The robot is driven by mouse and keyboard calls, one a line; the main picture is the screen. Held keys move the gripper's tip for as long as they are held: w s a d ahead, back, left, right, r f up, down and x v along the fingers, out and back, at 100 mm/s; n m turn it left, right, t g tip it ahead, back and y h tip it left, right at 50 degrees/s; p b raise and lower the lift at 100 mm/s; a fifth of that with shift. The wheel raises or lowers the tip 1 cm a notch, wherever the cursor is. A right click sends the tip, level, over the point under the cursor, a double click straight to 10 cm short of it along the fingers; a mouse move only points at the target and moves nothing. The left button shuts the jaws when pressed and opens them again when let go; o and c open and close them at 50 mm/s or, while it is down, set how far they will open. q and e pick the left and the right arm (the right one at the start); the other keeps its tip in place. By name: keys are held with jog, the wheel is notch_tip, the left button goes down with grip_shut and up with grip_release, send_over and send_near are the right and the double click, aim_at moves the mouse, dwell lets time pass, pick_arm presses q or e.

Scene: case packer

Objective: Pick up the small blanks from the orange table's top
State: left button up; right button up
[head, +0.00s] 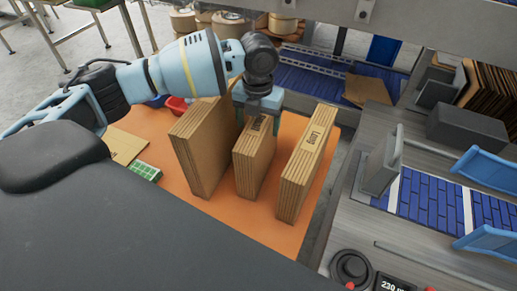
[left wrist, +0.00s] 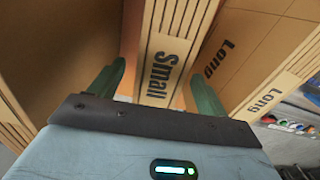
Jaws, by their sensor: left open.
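The small blanks (head: 252,163) stand upright as a narrow brown stack on the orange table (head: 226,211), between two larger stacks. In the left wrist view the small blanks (left wrist: 163,62) show the printed word "Small". My left gripper (head: 258,106) is over the far end of this stack. In the left wrist view its green fingers (left wrist: 157,84) are open, one on each side of the small blanks. I cannot tell whether either finger touches the cardboard. My right gripper is not in view.
Long blanks (head: 307,163) stand close on the right, and a taller stack (head: 198,148) stands close on the left. The packing machine (head: 345,205) borders the table's right side.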

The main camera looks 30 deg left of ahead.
pick_arm(q)
jog(key=shift+w+f, duration=0.15)
jog(key=shift+f, duration=1.65)
grip_shut()
